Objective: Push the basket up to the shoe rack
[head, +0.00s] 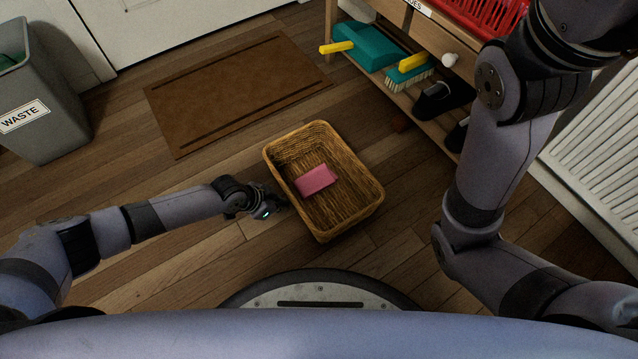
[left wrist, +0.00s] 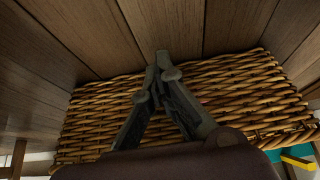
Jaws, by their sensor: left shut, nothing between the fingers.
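A wicker basket (head: 345,215) stands on the wooden floor in the middle of the head view, with a pink block (head: 316,180) lying inside it. My left gripper (head: 276,207) is shut and empty at the basket's left side, close to the wall; I cannot tell whether it touches. In the left wrist view the shut fingers (left wrist: 163,62) lie in front of the basket's woven wall (left wrist: 235,88). The wooden shoe rack (head: 397,22) stands at the upper right, with floor between it and the basket. My right arm crosses the right side; its gripper is out of view.
The rack holds a teal dustpan (head: 368,47), a brush (head: 408,76) and dark shoes (head: 442,98). A brown mat (head: 235,90) lies behind the basket. A grey waste bin (head: 45,95) stands far left, and a white radiator (head: 600,150) is at the right.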

